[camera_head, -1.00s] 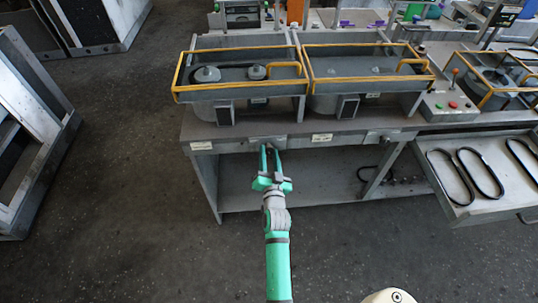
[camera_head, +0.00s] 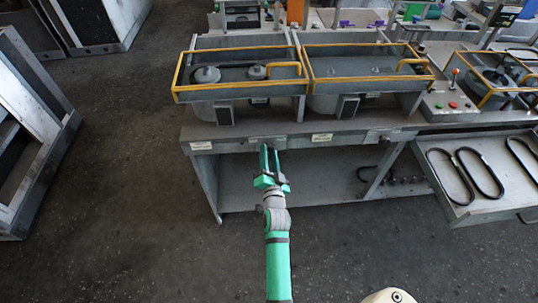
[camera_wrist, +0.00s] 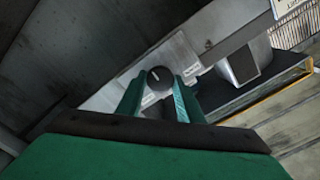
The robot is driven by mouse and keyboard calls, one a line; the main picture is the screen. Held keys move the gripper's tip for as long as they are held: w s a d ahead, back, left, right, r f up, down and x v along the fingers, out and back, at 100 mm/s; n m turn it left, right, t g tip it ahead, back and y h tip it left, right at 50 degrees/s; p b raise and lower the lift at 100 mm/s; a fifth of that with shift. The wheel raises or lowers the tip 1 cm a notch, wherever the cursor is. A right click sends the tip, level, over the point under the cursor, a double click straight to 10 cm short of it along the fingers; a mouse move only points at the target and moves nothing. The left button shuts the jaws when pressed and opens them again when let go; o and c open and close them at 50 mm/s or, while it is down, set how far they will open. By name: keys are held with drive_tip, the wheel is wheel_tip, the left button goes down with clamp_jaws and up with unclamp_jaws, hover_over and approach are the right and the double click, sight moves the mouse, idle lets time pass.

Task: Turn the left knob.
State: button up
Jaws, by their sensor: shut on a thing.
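The left knob (camera_wrist: 159,78) is a small dark round knob with a light mark line on the front panel of the workbench, seen in the wrist view. My gripper (camera_wrist: 157,92) is shut on it, with a green finger on each side. In the head view my gripper (camera_head: 268,150) reaches the bench's front edge below the left housing, and it hides the knob there.
The workbench (camera_head: 350,127) carries two yellow-framed blower housings, the left one (camera_head: 240,78) above my gripper. A switch box (camera_wrist: 241,63) shows in the wrist view. An open drawer (camera_head: 470,205) with black belts stands at the right. The floor in front is clear.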

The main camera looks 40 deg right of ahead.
drive_tip(key=o, duration=1.1)
drive_tip(key=shift+c, duration=0.2)
drive_tip(key=v, duration=1.1)
drive_tip(key=shift+d, duration=0.1)
drive_tip(key=s+a+f+n+y, duration=0.2)
drive_tip(key=s+a+n, duration=0.3)
drive_tip(key=a, duration=0.4)
drive_tip(key=s+a+f+n+y, duration=0.1)
drive_tip(key=s+a+n+y, duration=0.15)
drive_tip(key=s+a, duration=0.6)
drive_tip(key=s+a+r+n+y, duration=0.5)
drive_tip(key=s+a+n, duration=0.3)
drive_tip(key=s+a, duration=0.5)
drive_tip(key=shift+s+r, duration=0.35)
drive_tip(key=shift+r, duration=0.35)
